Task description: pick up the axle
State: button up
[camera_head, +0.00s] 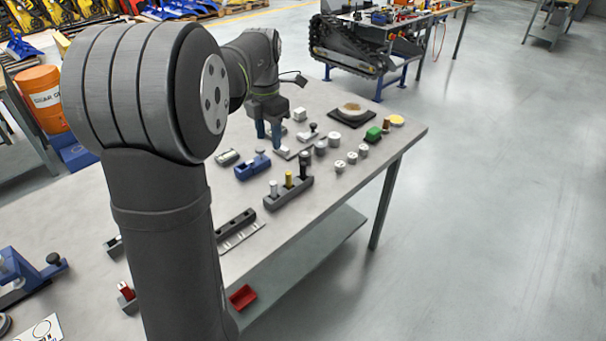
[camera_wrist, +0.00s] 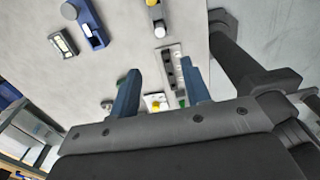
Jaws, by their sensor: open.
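My gripper (camera_head: 269,141) has two blue fingers pointing down, low over the middle of the workbench, behind the blue fixture. In the wrist view its fingers (camera_wrist: 162,74) stand apart with nothing gripped between them. A dark rack (camera_head: 284,199) stands in front of the gripper, to its right. It holds upright pins: a silver one (camera_head: 273,188), a yellow one (camera_head: 288,179) and a dark one (camera_head: 304,165). I cannot tell for certain which piece is the axle.
The blue fixture (camera_head: 253,167) and a small grey part (camera_head: 227,157) lie close by. A holed strip (camera_head: 235,223) and a red bin (camera_head: 242,297) are nearer.

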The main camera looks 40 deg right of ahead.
jog(key=m+t+h, duration=0.2)
jog(key=m+h, duration=0.2)
jog(key=m, duration=2.7)
send_near(302, 165)
jog(key=x, duration=1.1)
jog(key=shift+d+f, duration=0.15)
jog(key=shift+f, duration=0.15)
jog(key=shift+c, duration=0.4)
